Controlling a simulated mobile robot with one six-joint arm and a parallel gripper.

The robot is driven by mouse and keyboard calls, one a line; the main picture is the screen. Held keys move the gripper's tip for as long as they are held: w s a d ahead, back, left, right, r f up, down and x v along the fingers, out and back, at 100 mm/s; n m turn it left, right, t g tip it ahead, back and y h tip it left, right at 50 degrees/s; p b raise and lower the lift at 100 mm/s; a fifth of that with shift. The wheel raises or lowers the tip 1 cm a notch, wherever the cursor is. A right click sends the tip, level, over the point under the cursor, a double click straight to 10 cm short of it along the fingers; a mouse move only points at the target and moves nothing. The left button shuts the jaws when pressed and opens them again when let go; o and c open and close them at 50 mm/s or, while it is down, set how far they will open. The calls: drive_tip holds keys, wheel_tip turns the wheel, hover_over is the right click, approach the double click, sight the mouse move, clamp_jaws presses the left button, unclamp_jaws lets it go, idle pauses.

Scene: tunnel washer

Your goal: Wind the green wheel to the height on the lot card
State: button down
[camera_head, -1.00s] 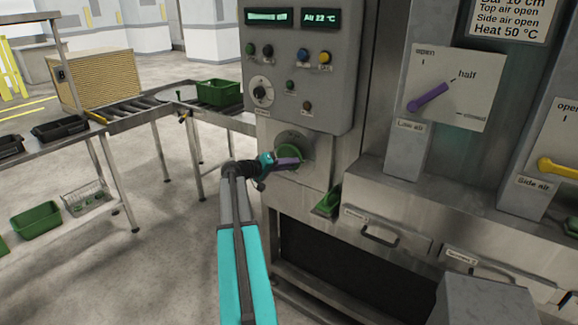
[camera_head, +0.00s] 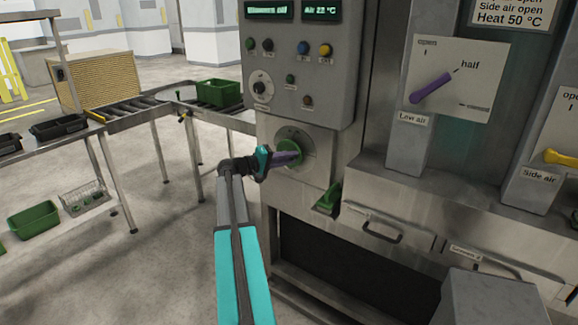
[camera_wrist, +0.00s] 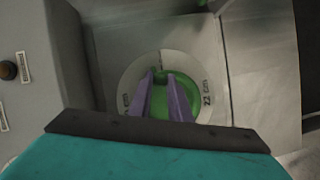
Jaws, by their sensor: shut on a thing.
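The green wheel (camera_head: 290,148) sits on a round pale dial plate on the machine's front, below the control panel. My gripper (camera_head: 298,157) reaches it from the left, its purple fingers shut on a part of the wheel. In the wrist view the two fingers (camera_wrist: 166,82) lie over the wheel (camera_wrist: 188,84), with a green grip piece between their tips. The dial plate (camera_wrist: 207,68) carries a "22 cm" mark at right; the mark at left is unreadable.
A green handle (camera_head: 328,199) juts out at lower right. A roller conveyor (camera_head: 125,105) stands at left.

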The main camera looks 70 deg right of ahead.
drive_tip(key=shift+w+d+r+n+g+h+b, duration=0.1)
drive_tip(key=shift+w+r+n+g+h+b, duration=0.2)
drive_tip(key=shift+n+b, duration=0.4)
drive_tip(key=shift+w+d+r+n+g+h+b, duration=0.15)
drive_tip(key=shift+r+n+h+b, duration=0.25)
drive_tip(key=shift+n, duration=0.65)
drive_tip(key=shift+w+r+n+g+h+b, duration=0.25)
drive_tip(key=shift+n+b, duration=0.3)
drive_tip(key=shift+n, duration=0.3)
drive_tip(key=c, duration=1.6)
unclamp_jaws()
drive_tip(key=shift+s+f, duration=0.1)
drive_tip(key=shift+c, duration=0.2)
drive_tip(key=shift+f, duration=0.1)
drive_tip(key=r+b+v, duration=0.1)
drive_tip(key=b+v, duration=0.2)
drive_tip(key=v, duration=1)
drive_tip(key=shift+w+a+f+b, duration=0.3)
drive_tip(key=shift+f, duration=0.1)
